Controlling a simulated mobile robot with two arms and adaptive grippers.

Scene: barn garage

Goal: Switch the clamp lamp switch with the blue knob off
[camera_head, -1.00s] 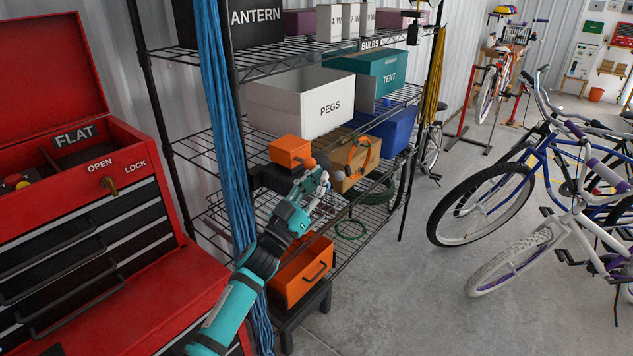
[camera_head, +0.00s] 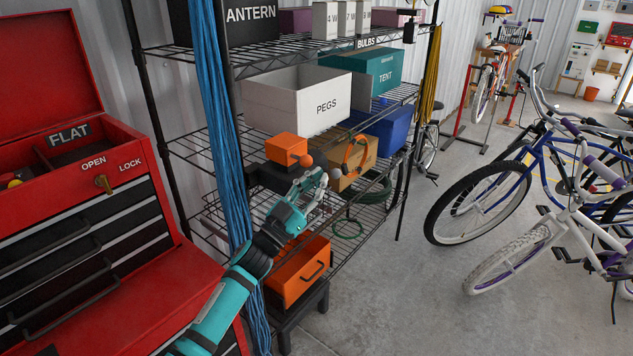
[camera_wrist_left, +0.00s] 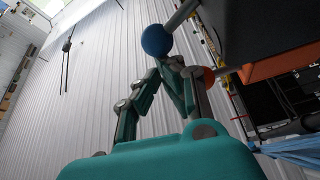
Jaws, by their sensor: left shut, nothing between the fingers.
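A blue ball knob (camera_wrist_left: 157,40) on a grey rod shows in the left wrist view, just beyond my left gripper's fingertips. Its rod runs up to the right towards a dark box-like part (camera_wrist_left: 255,25). I cannot tell whether the fingers touch the knob. My left gripper (camera_wrist_left: 168,68) is shut and empty. In the head view my left gripper (camera_head: 322,180) is in front of the shelf, beside an orange box (camera_head: 287,149) with an orange knob (camera_head: 306,160). I cannot pick out the gripper-side blue knob there. My right gripper is not in view.
A red tool chest (camera_head: 100,310) stands left, bicycles (camera_head: 480,200) right.

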